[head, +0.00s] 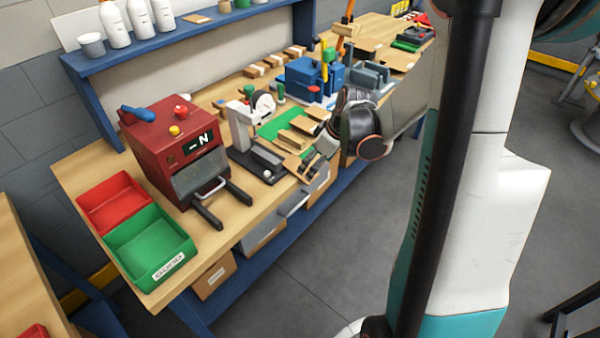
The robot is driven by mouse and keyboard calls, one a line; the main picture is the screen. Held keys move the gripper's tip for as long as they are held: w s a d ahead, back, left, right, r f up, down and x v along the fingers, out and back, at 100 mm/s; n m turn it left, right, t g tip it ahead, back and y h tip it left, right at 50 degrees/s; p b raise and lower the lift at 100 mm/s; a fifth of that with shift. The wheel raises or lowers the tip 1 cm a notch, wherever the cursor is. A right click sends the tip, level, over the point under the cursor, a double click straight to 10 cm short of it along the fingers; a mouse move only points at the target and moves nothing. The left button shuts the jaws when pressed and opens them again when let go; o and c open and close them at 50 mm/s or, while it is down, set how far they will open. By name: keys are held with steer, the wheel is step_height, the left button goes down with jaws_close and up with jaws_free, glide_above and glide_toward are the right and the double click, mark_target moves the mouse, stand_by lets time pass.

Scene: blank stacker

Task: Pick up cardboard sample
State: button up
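Several flat brown cardboard samples lie on and around a green mat (270,128) on the wooden workbench. One sample (292,139) lies at the mat's front, with others (304,125) just behind it. My gripper (306,165) is at the bench's front edge, right of and a little in front of these samples, with its dark wrist to the right. A brown piece (293,164) shows right by the fingertips. The fingers are small and partly merge with it, so I cannot tell whether they hold it or are apart.
A red machine (175,150) with a front handle stands left, beside red (113,200) and green (150,246) bins. A white-and-black press (240,130) stands just left of the samples. A blue device (312,77) stands behind them. Open floor lies in front of the bench.

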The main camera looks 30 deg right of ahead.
steer(key=b+x, duration=0.1)
steer(key=x, duration=0.1)
steer(key=b+x, duration=0.1)
steer(key=x, duration=0.2)
steer(key=shift+d+f+b, duration=0.2)
steer(key=shift+f+b, duration=0.1)
steer(key=shift+f, duration=0.1)
steer(key=shift+r, duration=0.1)
steer(key=c, duration=0.8)
